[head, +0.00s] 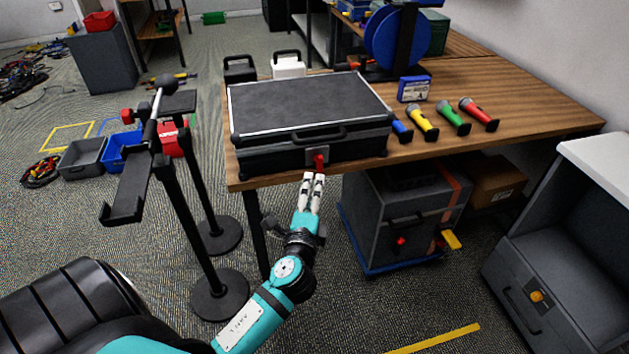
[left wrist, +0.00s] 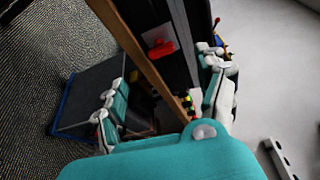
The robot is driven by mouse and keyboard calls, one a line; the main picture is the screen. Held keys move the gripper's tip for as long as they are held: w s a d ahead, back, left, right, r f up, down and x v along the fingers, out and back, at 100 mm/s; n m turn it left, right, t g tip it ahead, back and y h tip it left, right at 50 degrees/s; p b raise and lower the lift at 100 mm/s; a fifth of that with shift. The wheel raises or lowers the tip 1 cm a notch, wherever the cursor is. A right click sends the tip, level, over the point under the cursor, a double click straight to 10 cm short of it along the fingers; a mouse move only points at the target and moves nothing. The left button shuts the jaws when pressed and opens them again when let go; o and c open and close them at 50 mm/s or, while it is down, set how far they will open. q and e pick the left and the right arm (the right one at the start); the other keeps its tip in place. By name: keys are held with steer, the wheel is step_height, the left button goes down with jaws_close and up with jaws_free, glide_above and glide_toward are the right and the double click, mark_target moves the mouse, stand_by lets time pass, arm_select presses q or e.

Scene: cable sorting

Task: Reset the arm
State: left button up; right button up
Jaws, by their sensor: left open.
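My left gripper (head: 314,178) is in front of the table's front edge, its fingertips just below the red latch (head: 319,161) of a closed black case (head: 310,105). In the left wrist view its two fingers stand wide apart (left wrist: 163,70) and nothing is between the pads. The red latch (left wrist: 160,48) shows there beyond the fingers, apparently clear of them. My left arm reaches forward from the bottom of the head view. My right gripper is in neither view.
The case lies on a wooden table (head: 540,110) beside blue, yellow, green and red flashlight-like tools (head: 455,118). A grey wheeled box (head: 400,215) stands under the table. Black stands (head: 215,215) are left of my arm.

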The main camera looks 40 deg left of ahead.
arm_select(q)
steer(key=shift+v, duration=1.05)
steer(key=s+d+f+n+g+h+p, duration=0.1)
steer(key=s+d+f+g+h, duration=0.2)
steer(key=f, duration=0.8)
steer(key=s+d+f+n+g+h+p, duration=0.15)
steer(key=s+f, duration=0.25)
steer(key=f, duration=0.8)
steer(key=s+d+f+n+g+h, duration=0.1)
steer(key=s+d+f+g, duration=0.2)
steer(key=f, duration=0.8)
steer(key=s+f+n+g+p, duration=0.1)
steer(key=s+f, duration=0.4)
steer(key=s, duration=0.5)
steer(key=s+f+n+g+h, duration=0.1)
steer(key=s+f+n+g, duration=0.2)
steer(key=s, duration=0.7)
steer(key=s+d+f+n+g+h+p, duration=0.1)
steer(key=s+f+n+g, duration=0.2)
steer(key=s+f, duration=0.4)
steer(key=s+n, duration=0.1)
steer(key=s, duration=0.2)
steer(key=shift+s+f+p, duration=0.25)
steer(key=shift+p, duration=0.05)
steer(key=shift+d, duration=0.15)
